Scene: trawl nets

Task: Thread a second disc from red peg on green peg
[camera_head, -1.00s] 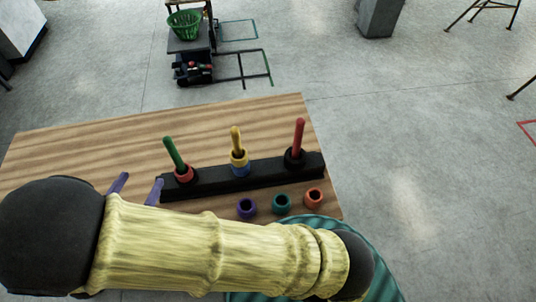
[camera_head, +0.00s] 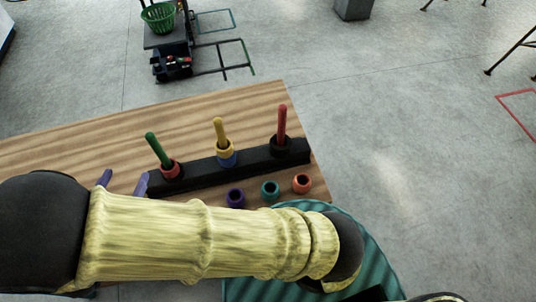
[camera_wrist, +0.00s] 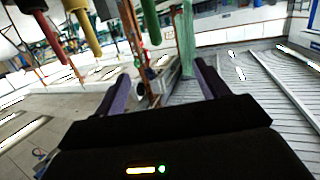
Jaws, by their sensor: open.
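In the head view, a black bar (camera_head: 255,156) on the table carries three pegs. The green peg (camera_head: 154,146) at left has a red disc (camera_head: 171,169) at its base. In the wrist view my gripper (camera_wrist: 162,85) shows nothing clearly held.
Three loose discs, purple (camera_head: 235,198), teal (camera_head: 270,190) and orange (camera_head: 302,184), lie on the wooden table (camera_head: 70,137) in front of the bar. My arm covers the table's near part. A cart with a green basket (camera_head: 158,17) stands beyond on open floor.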

